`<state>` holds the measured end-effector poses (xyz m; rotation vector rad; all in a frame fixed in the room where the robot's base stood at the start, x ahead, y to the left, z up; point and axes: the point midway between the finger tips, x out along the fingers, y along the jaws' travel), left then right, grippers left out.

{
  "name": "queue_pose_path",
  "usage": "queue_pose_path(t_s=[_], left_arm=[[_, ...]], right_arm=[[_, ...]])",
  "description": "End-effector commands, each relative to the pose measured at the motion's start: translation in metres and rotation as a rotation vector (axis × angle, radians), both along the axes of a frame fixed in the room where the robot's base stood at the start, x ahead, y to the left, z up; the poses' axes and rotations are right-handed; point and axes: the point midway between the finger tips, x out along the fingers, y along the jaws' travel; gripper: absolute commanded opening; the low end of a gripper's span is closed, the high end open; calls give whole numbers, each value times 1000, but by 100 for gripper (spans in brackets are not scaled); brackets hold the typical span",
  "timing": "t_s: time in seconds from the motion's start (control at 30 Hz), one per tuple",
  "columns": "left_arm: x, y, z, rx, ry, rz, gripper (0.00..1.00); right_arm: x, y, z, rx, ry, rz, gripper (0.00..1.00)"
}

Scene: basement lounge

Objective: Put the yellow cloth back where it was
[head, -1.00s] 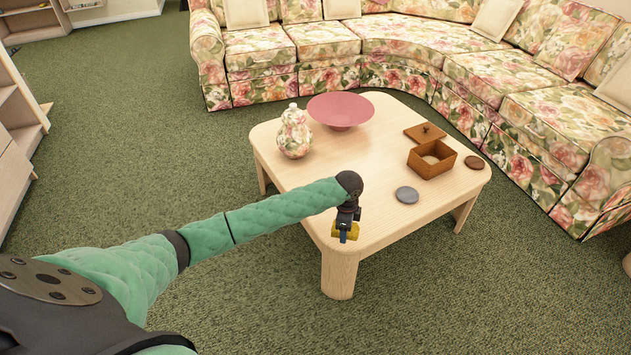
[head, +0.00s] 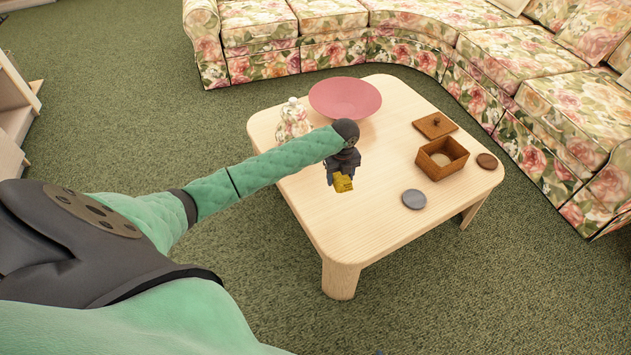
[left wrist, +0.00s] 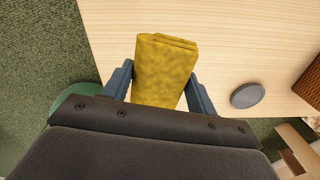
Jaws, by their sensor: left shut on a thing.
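The yellow cloth (head: 342,184) is a small folded bundle. My left gripper (head: 340,172) is shut on it, over the wooden coffee table (head: 375,228). In the left wrist view the cloth (left wrist: 162,70) sits between the two blue-grey fingers of the left gripper (left wrist: 160,88), with the table's pale top (left wrist: 235,40) beyond it. I cannot tell how far above the top the cloth is. My right gripper is not in view.
A pink bowl (head: 345,97) and a floral lidded jar (head: 291,122), partly behind my left arm, stand at the back. A brown open box (head: 442,170), its lid (head: 435,125), a grey disc (head: 414,199) and a brown disc (head: 487,161) lie right. The table's front is clear.

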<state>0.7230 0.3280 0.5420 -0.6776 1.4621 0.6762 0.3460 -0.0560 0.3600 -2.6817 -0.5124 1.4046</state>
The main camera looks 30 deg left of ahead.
Motion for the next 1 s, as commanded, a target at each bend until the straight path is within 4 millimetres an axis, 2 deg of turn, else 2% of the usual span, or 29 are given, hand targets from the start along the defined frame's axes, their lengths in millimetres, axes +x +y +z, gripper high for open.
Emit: queue_pose_path(t_s=[0.6, 0.77, 0.87, 1.0], left_arm=[[-1, 102, -61, 1, 2, -2, 36], [-1, 113, -68, 0, 1, -4, 36], [-2, 115, -71, 0, 1, -3, 36], [-2, 114, -86, -1, 2, -2, 36]], right_arm=[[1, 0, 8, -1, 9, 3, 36], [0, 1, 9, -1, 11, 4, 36], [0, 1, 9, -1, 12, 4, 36], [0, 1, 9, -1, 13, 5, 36]])
